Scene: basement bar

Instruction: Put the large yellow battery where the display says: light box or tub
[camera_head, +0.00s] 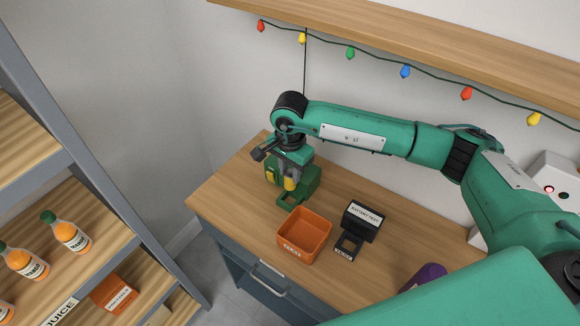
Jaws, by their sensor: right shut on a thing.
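My right gripper (291,170) reaches down at the far left of the wooden counter and is shut on a yellow battery (291,184). The battery hangs upright beside or just in front of a green holder (307,181), which shows more yellow on its left side; I cannot tell if they touch. An orange open tub (319,243) stands in front, seemingly empty, its front label too small to read. A black device (361,221) marked "BATTERY TEST" stands right of the tub; no result is readable on it. My left gripper is not in view.
A purple object (428,276) lies at the counter's right, partly hidden by my arm. A white device with a red light (556,176) stands at the right wall. Shelves with orange bottles (72,235) stand at left. Coloured bulbs hang under the upper shelf.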

